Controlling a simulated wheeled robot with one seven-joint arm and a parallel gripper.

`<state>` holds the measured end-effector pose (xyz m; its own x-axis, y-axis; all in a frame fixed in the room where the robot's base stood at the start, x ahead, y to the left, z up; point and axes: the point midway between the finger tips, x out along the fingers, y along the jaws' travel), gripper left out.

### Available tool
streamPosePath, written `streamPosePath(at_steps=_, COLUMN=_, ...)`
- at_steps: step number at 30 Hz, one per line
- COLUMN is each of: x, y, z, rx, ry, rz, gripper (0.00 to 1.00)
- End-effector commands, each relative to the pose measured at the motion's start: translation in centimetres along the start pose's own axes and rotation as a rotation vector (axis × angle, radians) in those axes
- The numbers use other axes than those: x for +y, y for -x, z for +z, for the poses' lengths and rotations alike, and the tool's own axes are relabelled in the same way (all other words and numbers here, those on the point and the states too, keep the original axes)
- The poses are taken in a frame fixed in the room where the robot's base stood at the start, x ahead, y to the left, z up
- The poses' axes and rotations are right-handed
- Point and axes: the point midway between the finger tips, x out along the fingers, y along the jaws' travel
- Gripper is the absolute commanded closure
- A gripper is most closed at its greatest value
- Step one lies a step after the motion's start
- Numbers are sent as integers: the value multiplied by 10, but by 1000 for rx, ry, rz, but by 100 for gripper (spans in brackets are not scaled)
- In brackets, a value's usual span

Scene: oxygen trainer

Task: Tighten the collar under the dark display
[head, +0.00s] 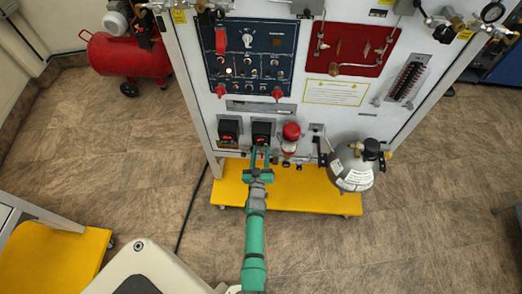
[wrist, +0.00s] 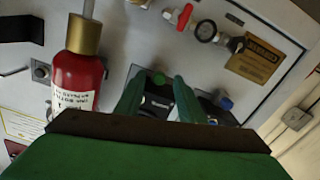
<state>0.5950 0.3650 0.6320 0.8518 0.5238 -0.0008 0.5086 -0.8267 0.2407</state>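My gripper (head: 260,151) is in front of the right one. In the wrist view, which looks inverted, my gripper (wrist: 159,77) has its green fingers apart, one on each side of a round green collar (wrist: 158,77) beside a dark box (wrist: 157,104). I see no clear contact with the collar. A blue collar (wrist: 225,103) is beside the other box, partly hidden by a finger.
A red bottle with a gold cap (wrist: 77,80) stands close beside the fingers. A grey cylinder (head: 352,168) hangs at the panel's lower right. A gauge with a red-handled valve (wrist: 205,31) is nearby. A yellow base (head: 320,199) juts out below.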

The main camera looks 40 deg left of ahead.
Motion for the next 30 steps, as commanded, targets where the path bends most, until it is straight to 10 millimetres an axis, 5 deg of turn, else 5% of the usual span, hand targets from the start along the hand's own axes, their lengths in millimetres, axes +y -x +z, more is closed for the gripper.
streamPosePath(at_steps=12, x=1, y=-8, z=0, rx=0, ry=0, rz=1, gripper=65)
streamPosePath(at_steps=17, x=1, y=-8, z=0, rx=0, ry=0, rz=1, gripper=98)
streamPosePath(at_steps=30, x=0, y=-8, z=0, rx=1, ry=-72, rz=1, gripper=100)
